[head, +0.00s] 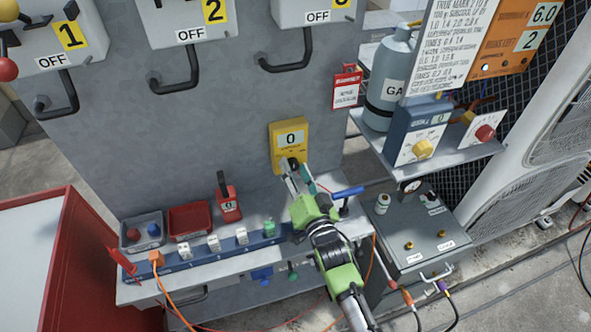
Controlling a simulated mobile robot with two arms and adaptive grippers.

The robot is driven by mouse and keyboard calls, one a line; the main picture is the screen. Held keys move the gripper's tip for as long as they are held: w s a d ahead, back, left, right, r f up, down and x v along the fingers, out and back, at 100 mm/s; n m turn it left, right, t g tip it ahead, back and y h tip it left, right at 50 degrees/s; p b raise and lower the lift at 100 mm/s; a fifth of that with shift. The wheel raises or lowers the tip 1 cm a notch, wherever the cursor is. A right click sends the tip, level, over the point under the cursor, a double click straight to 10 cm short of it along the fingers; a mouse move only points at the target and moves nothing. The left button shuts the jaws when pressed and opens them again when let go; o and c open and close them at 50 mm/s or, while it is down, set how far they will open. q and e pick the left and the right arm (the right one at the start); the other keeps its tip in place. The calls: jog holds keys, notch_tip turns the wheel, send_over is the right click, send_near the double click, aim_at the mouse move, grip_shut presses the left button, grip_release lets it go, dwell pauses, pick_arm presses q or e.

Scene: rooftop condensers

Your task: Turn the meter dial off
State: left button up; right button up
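The yellow meter (276,146) is fixed upright on the grey panel, and its small display reads 0. Its dark dial (291,163) is low on its face, partly covered by my gripper. My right gripper (294,171) reaches up from below with its fingertips at the dial. They overlap it in the picture, and I cannot tell whether they grip it or only touch it. My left gripper is not in view.
A grey shelf (150,290) below holds red and grey bins, a red padlock-like block (229,205) and a blue strip. A grey gas cylinder (391,75) and a blue-grey box (418,130) stand on the right shelf. Numbered boxes with handles, marked OFF, line the top.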

jog(key=c, duration=1.1)
jog(key=shift+c, duration=0.2)
jog(key=shift+n, duration=0.4)
jog(key=n, duration=0.3)
jog(key=shift+n, duration=2.6)
jog(key=o, duration=1.1)
jog(key=shift+o, duration=0.2)
jog(key=shift+s, duration=0.1)
